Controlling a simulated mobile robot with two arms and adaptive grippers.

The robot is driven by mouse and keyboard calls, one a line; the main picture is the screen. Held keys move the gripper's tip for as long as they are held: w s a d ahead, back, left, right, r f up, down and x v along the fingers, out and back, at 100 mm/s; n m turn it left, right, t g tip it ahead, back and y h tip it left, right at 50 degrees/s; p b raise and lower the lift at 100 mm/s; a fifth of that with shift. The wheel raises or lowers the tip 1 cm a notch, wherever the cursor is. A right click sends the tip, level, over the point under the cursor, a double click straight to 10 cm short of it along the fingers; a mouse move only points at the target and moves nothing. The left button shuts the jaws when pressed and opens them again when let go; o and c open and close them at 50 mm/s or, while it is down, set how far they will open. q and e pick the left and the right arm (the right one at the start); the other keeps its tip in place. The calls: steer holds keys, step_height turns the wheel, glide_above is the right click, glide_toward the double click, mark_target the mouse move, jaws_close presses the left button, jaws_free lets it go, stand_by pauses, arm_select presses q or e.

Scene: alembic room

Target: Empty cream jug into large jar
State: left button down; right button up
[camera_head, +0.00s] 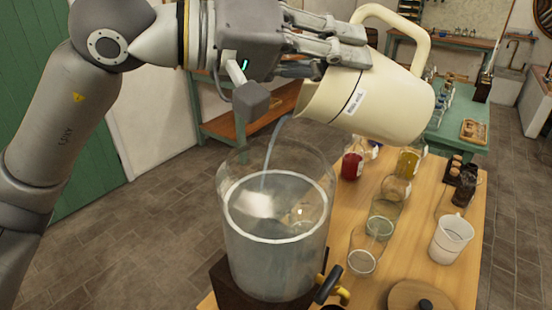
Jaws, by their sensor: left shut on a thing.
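The cream jug (398,98) has a dark band and a small label. It is tilted steeply with its mouth to the left, above and right of the large jar. My left gripper (345,50) is shut on the jug's side near its rim. A thin bluish stream runs from the jug's mouth down into the large clear jar (278,262). The jar stands upright and holds clear liquid, with a pale patch where the stream meets the surface. The jug's inside is mostly hidden. My right gripper is not in view.
The jar sits on a dark stand (232,283) with a tap (328,285) at its lower right. On the wooden table (420,225) are several glass vessels, a red bottle (352,165), a white measuring jug (451,239) and a round lid (418,296). A green table (462,105) stands behind.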

arm_select(q)
steer(key=shift+a+r+n+h+b, duration=0.35)
steer(key=shift+a+h+b, duration=0.35)
steer(key=shift+b, duration=1.15)
stand_by(1.1)
steer(key=shift+t, duration=0.3)
steer(key=shift+a+f+b, duration=0.1)
steer(key=shift+b, duration=0.45)
steer(key=a+h+b, duration=0.1)
steer(key=b, duration=0.1)
steer(key=shift+w+b, duration=0.1)
steer(key=shift+b, duration=0.2)
steer(key=shift+a, duration=0.1)
steer(key=shift+r+n+h, duration=0.25)
steer(key=shift+r+h, duration=0.05)
steer(key=shift+r, duration=0.05)
